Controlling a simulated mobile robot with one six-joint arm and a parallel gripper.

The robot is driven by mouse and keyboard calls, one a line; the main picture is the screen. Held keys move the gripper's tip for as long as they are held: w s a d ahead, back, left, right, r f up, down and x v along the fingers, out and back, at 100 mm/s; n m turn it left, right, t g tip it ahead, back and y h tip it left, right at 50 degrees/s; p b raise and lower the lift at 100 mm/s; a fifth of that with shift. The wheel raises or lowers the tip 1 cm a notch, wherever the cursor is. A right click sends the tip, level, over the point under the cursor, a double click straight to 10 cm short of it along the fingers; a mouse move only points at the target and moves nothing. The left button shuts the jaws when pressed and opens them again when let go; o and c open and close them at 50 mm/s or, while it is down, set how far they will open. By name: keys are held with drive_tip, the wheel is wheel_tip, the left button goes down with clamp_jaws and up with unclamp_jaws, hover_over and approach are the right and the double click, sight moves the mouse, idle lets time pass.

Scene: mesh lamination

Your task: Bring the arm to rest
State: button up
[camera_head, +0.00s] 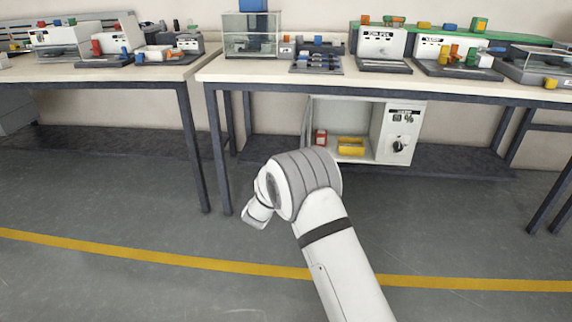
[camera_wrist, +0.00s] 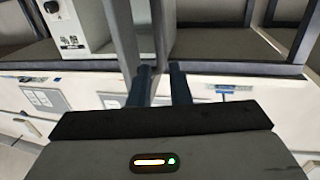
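My arm (camera_head: 343,262) reaches up from the bottom of the head view and bends at a grey-ringed joint, with the white wrist end (camera_head: 258,211) pointing down and left. It is over the open floor in front of the benches. My gripper's fingers are hidden in the head view. In the wrist view, my gripper (camera_wrist: 160,78) shows two dark fingers with a clear gap between them. It is open, and nothing is seen between the fingers.
A long bench (camera_head: 450,89) stands behind the arm, with several machines on top. An open white cabinet (camera_head: 392,133) under it holds a yellow bin (camera_head: 351,146) and a red item (camera_head: 320,137). Another bench (camera_head: 100,74) stands left. The grey floor with a yellow line (camera_head: 150,257) is clear.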

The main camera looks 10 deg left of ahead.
drive_tip(key=shift+s, duration=0.1)
drive_tip(key=s+d+r+n+g+y+p, duration=0.1)
drive_tip(key=d+r+y+p, duration=0.1)
drive_tip(key=r+p, duration=0.5)
drive_tip(key=s+d+r+n+g+y+p, duration=0.1)
drive_tip(key=d+r+g+y+p, duration=0.15)
drive_tip(key=r, duration=0.85)
drive_tip(key=s+d+r+g+y+p, duration=0.1)
drive_tip(key=s+d+r+p, duration=0.25)
drive_tip(key=r, duration=0.25)
drive_tip(key=s+d+r+g+y+p, duration=0.1)
drive_tip(key=s+d+r+p, duration=0.1)
drive_tip(key=s+r+p, duration=0.25)
drive_tip(key=s+d+r+g+h+p, duration=0.1)
drive_tip(key=s+d+r+g+p, duration=0.2)
drive_tip(key=s, duration=0.8)
drive_tip(key=s+d+r+g+p, duration=0.3)
drive_tip(key=s+d+r+p, duration=0.4)
drive_tip(key=s, duration=0.5)
drive_tip(key=s+d+r+g+h+p, duration=0.1)
drive_tip(key=s+d+r+g+p, duration=0.2)
drive_tip(key=s, duration=0.9)
drive_tip(key=d+r+p, duration=0.2)
drive_tip(key=d+p, duration=0.1)
drive_tip(key=shift+r+n+h, duration=0.3)
drive_tip(key=shift+r+h, duration=0.05)
drive_tip(key=shift+r, duration=0.05)
